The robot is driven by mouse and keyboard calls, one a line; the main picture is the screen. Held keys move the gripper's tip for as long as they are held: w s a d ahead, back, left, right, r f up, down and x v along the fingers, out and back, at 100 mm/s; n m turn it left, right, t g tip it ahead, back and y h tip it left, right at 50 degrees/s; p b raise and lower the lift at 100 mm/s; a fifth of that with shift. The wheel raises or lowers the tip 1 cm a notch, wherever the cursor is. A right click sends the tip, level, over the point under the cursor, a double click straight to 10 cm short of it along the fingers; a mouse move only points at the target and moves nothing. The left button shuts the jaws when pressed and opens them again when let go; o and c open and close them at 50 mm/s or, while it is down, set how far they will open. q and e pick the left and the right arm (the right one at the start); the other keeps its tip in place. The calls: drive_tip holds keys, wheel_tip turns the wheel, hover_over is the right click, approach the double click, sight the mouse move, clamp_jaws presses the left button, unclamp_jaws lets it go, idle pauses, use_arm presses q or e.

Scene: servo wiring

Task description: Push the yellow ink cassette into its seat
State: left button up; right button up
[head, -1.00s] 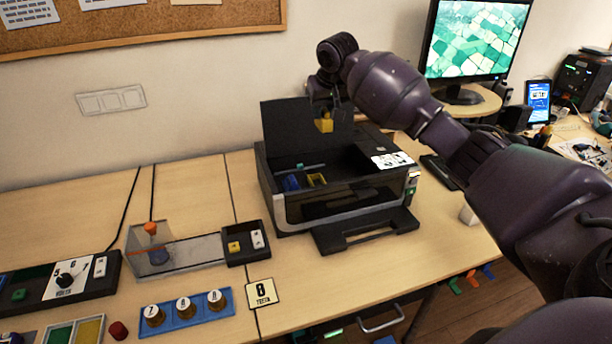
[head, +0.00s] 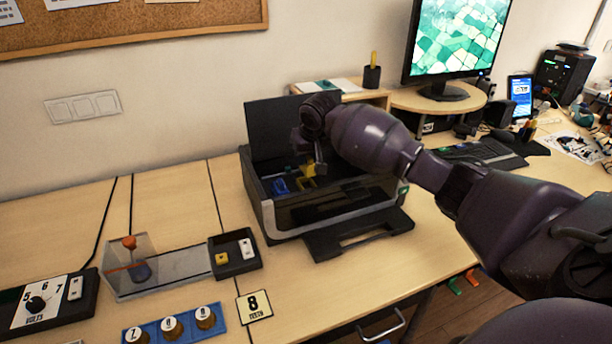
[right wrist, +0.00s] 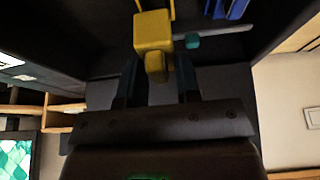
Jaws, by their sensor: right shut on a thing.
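The yellow ink cassette (head: 308,169) is a small yellow block over the open bay of the printer (head: 262,212). It also shows in the right wrist view (right wrist: 153,32), with a narrower tab towards my fingers. My right gripper (right wrist: 157,78) is shut on that tab; in the head view the gripper (head: 319,165) is inside the raised-lid printer, partly hidden by my wrist. The yellow-edged seat (head: 304,184) is just below the cassette, beside a blue cassette (head: 281,187). I cannot tell whether the yellow cassette touches its seat. My left gripper is not in view.
The raised printer lid (head: 272,124) stands behind my gripper. The output tray (head: 358,234) juts out in front. A teal piece on a rail (right wrist: 193,41) lies close to the cassette. A black tray with switches (head: 234,254) stands left of the printer.

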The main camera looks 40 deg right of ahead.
sight(311, 160)
wheel_tip(311, 160, down, 6)
drive_tip(key=shift+r+b, duration=0.1)
drive_tip(key=shift+b, duration=0.55)
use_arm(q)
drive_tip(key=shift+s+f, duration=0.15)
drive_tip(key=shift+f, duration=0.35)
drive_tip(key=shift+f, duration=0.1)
use_arm(e)
drive_tip(key=o, duration=0.9)
drive_tip(key=shift+o, duration=0.2)
drive_tip(key=shift+s+r, duration=0.1)
drive_tip(key=shift+r, duration=0.35)
drive_tip(key=p+v, duration=0.3)
drive_tip(key=v, duration=0.7)
drive_tip(key=shift+f, duration=0.1)
use_arm(q)
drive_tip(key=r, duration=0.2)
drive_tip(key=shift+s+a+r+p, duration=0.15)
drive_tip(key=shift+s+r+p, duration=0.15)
drive_tip(key=shift+p, duration=0.05)
use_arm(e)
drive_tip(key=shift+s+a+r, duration=0.15)
drive_tip(key=shift+s+r, duration=0.2)
drive_tip(key=shift+r, duration=0.2)
